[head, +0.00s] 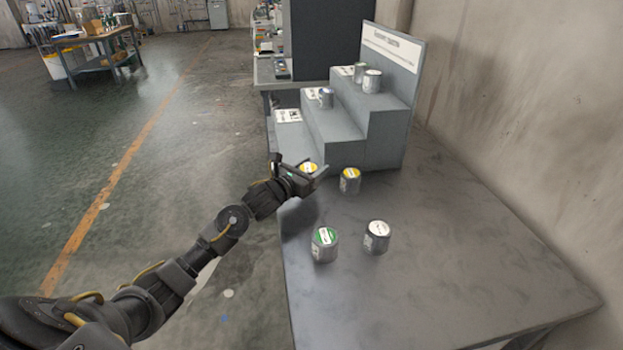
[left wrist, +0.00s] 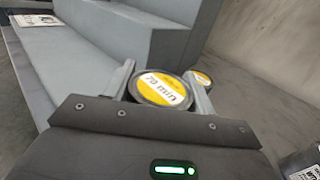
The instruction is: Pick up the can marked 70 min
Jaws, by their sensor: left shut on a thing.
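The can marked 70 min (left wrist: 160,88) has a yellow and white lid, and its lettering reads clearly in the left wrist view. In the head view its yellow lid (head: 309,167) shows just behind my left gripper (head: 313,177), near the table's left edge. My left gripper is shut on this can, with one finger on each side of it in the left wrist view. The can's lower body is hidden by the gripper, and I cannot tell whether it touches the table. My right gripper is not in view.
Another yellow-lidded can (head: 350,180) stands close to the right of the held one. A green-lidded can (head: 324,244) and a white-lidded can (head: 377,237) stand nearer on the table (head: 460,270). A grey stepped stand (head: 385,140) bears several cans behind. The table's right is clear.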

